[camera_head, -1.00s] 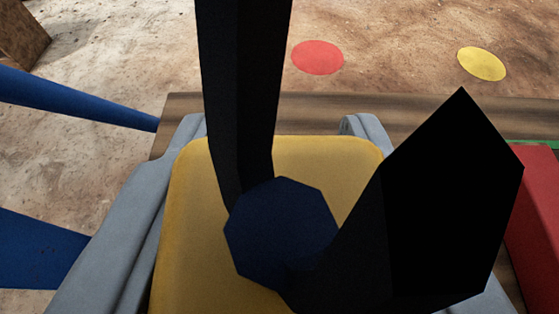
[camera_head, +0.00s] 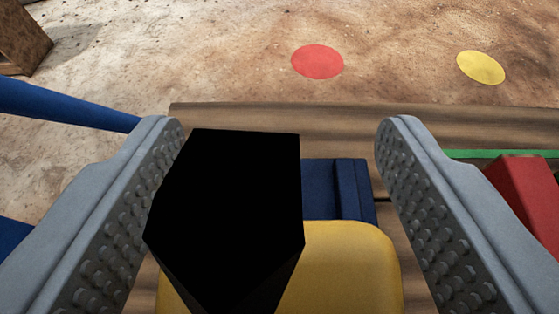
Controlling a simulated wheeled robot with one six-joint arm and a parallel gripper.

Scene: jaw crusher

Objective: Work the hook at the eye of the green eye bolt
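My gripper (camera_head: 282,128) shows as two grey fingers with studded inner pads, spread wide at left and right. A black angular piece (camera_head: 230,205), probably part of the hook, stands close to the camera between the fingers. A yellow block (camera_head: 350,265) lies below and behind it between the fingers, with a visible gap to the right finger. The black piece overlaps the left finger's edge in the picture; I cannot tell whether they touch. No eye of a green eye bolt is recognisable in view.
A wooden beam (camera_head: 330,120) crosses behind the fingers, with a dark blue block (camera_head: 338,187) in front of it. A red block (camera_head: 528,185) and a green strip (camera_head: 500,154) are at right. A blue bar (camera_head: 65,104) is at left. Red (camera_head: 317,62) and yellow (camera_head: 481,67) discs lie on the ground.

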